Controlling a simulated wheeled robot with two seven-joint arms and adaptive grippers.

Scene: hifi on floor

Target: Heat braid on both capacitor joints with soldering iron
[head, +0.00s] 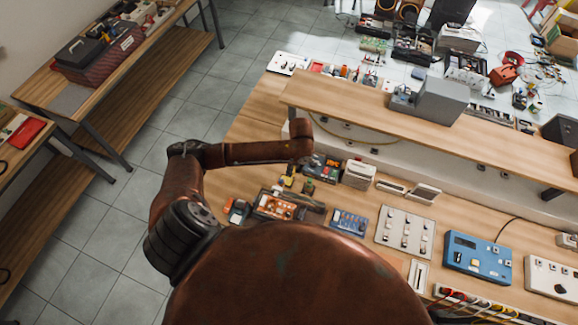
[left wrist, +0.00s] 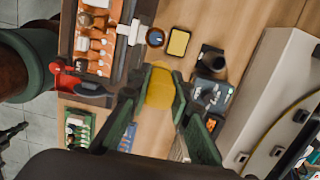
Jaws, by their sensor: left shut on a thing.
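My left gripper (left wrist: 160,85) has green fingers and is shut on a yellow thing (left wrist: 160,90) in the left wrist view. I cannot tell whether it is the soldering iron's handle; no iron tip shows. A dark open case (left wrist: 118,65) with several orange and white parts lies beside the gripper; it also shows in the head view (head: 276,205). The braid and the capacitor joints cannot be made out. In the head view my left arm reaches over the bench's back left, and its gripper is not clear. My right gripper is in neither view.
A yellow square pad (left wrist: 178,42), a small round brown-rimmed pot (left wrist: 155,37) and a dark cup (left wrist: 211,60) stand near the gripper. A blue box (head: 348,221), a switch panel (head: 404,232) and a blue instrument (head: 476,257) stand to the right. A raised shelf (head: 360,100) runs behind.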

